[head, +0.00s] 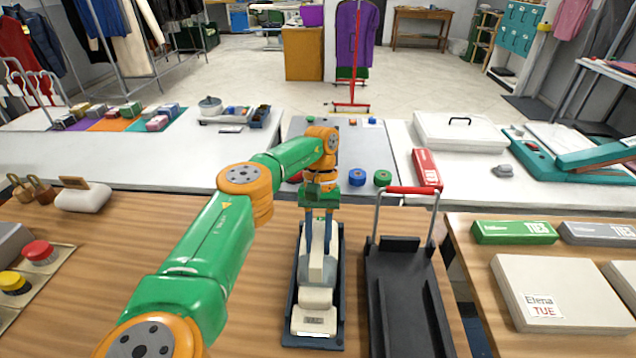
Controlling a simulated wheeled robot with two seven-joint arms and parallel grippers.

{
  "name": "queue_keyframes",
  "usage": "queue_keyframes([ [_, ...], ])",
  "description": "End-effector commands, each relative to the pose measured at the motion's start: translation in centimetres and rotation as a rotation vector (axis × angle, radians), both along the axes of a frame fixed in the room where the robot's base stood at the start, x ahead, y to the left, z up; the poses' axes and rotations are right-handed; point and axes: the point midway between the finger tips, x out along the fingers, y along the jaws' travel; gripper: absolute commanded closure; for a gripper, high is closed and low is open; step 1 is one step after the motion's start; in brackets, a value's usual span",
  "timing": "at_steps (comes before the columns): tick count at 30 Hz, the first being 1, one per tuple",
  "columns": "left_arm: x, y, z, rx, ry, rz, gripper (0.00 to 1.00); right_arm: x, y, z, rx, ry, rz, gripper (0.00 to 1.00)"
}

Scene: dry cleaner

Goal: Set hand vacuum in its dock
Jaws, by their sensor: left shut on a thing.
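The hand vacuum (317,298) is cream and grey and lies lengthwise, its near end toward me, in the middle of the wooden counter. A dark blue tray-like dock (338,335) shows around and under it. The vacuum is within the dock's outline; I cannot tell whether it rests fully on the dock's floor. My left gripper (318,226) points down from above and is shut on the vacuum's far, upper part. The gripper and arm hide part of that end. My right gripper is not in view.
A black hand trolley (408,300) with a red handle stands close to the dock's right. A red box (426,168) lies behind it. A cream box (555,293) lies at right, a stamp-like block (82,197) at left. Bare wood lies left of the dock.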

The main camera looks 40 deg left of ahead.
Motion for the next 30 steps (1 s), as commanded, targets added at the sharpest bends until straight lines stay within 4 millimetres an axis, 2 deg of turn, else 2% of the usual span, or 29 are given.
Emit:
queue_keyframes([
  [26, 0.01, -0.01, -0.73, -0.001, -0.001, 0.0, 1.0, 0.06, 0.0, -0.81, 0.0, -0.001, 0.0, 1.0],
  [27, 0.01, -0.01, -0.73, -0.001, -0.001, 0.0, 0.65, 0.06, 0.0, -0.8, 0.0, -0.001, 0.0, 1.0],
  [30, 0.01, -0.02, -0.74, -0.001, -0.001, 0.0, 0.38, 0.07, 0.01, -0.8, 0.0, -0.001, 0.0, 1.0],
])
